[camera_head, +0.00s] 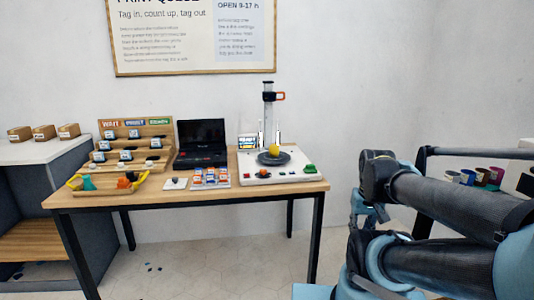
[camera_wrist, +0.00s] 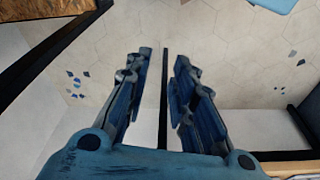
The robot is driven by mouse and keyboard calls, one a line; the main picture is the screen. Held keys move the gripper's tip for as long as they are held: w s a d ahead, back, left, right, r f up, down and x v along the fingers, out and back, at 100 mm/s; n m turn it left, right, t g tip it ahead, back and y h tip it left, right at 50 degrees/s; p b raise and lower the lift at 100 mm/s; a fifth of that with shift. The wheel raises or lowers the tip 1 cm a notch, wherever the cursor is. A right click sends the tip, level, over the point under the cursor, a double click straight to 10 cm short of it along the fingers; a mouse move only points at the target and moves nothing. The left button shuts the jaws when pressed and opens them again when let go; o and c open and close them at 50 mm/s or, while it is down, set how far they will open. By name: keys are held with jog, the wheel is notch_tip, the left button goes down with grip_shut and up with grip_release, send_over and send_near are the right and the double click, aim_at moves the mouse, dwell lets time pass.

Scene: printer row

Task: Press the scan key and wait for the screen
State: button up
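A white scanner station (camera_head: 290,178) stands at the right end of the wooden table. My gripper (camera_wrist: 163,58) is open and empty, over the floor, apart from the table.
A grey cabinet (camera_head: 92,230) with small boxes stands left. My arm fills the right side.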

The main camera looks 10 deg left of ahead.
grip_shut()
jog(key=shift+s, duration=0.1)
dwell(0.9)
